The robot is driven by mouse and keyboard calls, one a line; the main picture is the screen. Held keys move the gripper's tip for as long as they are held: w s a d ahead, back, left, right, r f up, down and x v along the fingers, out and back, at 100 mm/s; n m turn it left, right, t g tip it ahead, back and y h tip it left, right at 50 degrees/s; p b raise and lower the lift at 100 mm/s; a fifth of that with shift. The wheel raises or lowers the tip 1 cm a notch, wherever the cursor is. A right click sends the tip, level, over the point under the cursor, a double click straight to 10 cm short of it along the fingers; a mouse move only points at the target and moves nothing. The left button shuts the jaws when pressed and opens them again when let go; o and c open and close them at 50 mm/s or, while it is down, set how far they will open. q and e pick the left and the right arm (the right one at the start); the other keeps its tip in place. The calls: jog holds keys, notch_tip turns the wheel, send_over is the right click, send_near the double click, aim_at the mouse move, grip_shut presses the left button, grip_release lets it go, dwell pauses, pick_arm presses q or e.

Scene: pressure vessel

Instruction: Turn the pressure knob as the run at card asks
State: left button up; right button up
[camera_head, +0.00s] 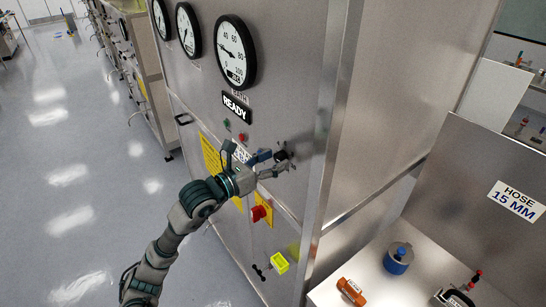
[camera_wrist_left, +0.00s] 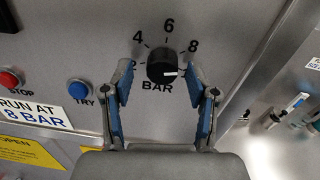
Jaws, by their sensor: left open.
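The black pressure knob (camera_wrist_left: 164,66) is on the grey panel above the word BAR, with 4, 6 and 8 printed around it. A short white mark shows on its lower right front. The run at card (camera_wrist_left: 36,110) at left reads RUN AT 8 BAR. My left gripper (camera_wrist_left: 166,82) is open, with one blue-padded finger on each side of the knob; gaps show between fingers and knob, and I cannot tell any contact. In the head view my left gripper (camera_head: 277,163) reaches the panel at the knob (camera_head: 281,154), partly hidden. My right gripper is not in view.
A red STOP button (camera_wrist_left: 10,80) and a blue TRY button (camera_wrist_left: 79,91) are left of the knob. Above are a round gauge (camera_head: 236,52) and a READY sign (camera_head: 237,107). A red switch (camera_head: 259,213) is below. A blue cylinder (camera_head: 398,258) stands on the right-hand bench.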

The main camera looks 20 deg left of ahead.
pick_arm(q)
jog(key=shift+d, duration=0.1)
grip_shut()
jog(key=shift+n, duration=0.6)
jog(key=n, duration=0.3)
grip_release()
jog(key=shift+w, duration=0.1)
